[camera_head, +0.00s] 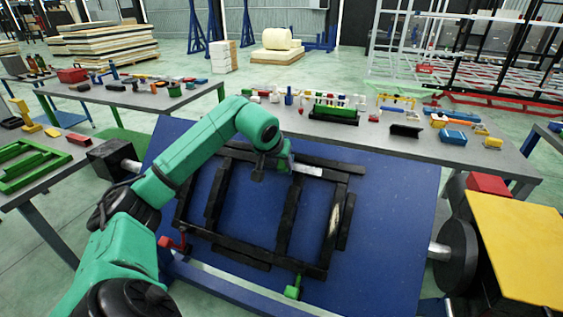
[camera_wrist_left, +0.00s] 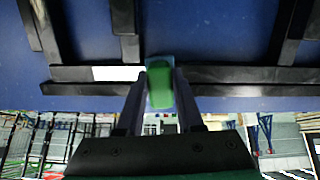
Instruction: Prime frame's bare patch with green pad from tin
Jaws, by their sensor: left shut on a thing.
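The black frame (camera_head: 240,263) lies on a tilted blue board. A whitish bare patch (camera_head: 307,169) shows on its far bar; the patch also shows in the left wrist view (camera_wrist_left: 117,73). A paler streak marks the frame's right bar. My left gripper (camera_head: 270,170) is over the far bar, just left of the patch. In the left wrist view, my left gripper (camera_wrist_left: 160,85) is shut on the green pad (camera_wrist_left: 160,86), which is beside the patch; I cannot tell whether it touches the bar. I cannot pick out the tin for certain. My right gripper is not in view.
A red clamp (camera_head: 172,243) and a green clamp (camera_head: 293,288) stand at the board's near side. A grey table (camera_head: 380,138) with many small parts stands behind the board. A yellow panel (camera_head: 520,245) is at the right. The blue board inside the frame is clear.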

